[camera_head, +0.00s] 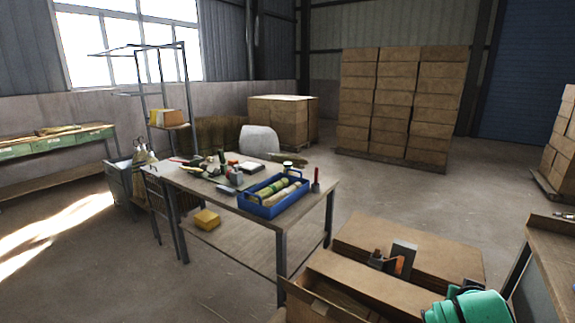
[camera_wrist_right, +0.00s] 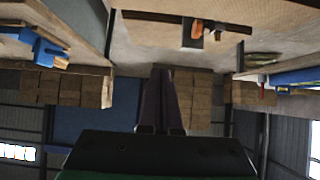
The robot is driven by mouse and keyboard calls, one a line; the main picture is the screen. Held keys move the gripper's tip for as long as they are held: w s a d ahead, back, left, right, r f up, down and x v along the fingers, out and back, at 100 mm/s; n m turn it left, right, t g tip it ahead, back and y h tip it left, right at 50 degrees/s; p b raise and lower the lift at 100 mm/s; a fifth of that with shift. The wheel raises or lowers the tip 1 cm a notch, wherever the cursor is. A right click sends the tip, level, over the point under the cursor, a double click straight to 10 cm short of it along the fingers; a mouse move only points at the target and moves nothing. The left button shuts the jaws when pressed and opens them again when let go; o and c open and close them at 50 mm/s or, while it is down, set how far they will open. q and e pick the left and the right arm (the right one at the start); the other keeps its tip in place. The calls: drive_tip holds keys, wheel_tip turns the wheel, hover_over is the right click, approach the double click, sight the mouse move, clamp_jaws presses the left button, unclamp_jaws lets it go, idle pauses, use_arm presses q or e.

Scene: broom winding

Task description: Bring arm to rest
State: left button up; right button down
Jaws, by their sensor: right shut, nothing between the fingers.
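My right gripper (camera_wrist_right: 160,76) shows in the right wrist view as two dark fingers pressed together, with nothing between them. They point away from the camera and stand clear of any object. The wrist picture appears upside down. My left gripper is in neither view.
A cardboard box (camera_head: 440,257) at the lower right bears a grey panel and an orange piece (camera_wrist_right: 208,27). The worktable (camera_head: 225,191) holds a blue tray (camera_head: 270,209). Another bench (camera_head: 553,256) stands at the right edge. Open floor lies behind.

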drive_tip(key=s+a+f+n+g+y, duration=0.5)
drive_tip(key=s+a+f+n+y, duration=0.3)
drive_tip(key=s+a+f, duration=1)
drive_tip(key=s+a+f+n+g+h, duration=0.1)
drive_tip(key=s+f, duration=0.1)
drive_tip(key=f, duration=0.9)
drive_tip(key=s+f+n+g, duration=0.1)
drive_tip(key=s+f, duration=0.2)
drive_tip(key=f, duration=0.8)
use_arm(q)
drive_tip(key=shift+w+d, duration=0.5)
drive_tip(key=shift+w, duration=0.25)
use_arm(e)
drive_tip(key=s+d+f, duration=0.2)
drive_tip(key=s+f, duration=1)
drive_tip(key=s, duration=0.2)
drive_tip(key=shift+s+d+f+g+h, duration=0.15)
drive_tip(key=shift+s+d+g+h, duration=0.15)
drive_tip(key=shift+s+d, duration=0.05)
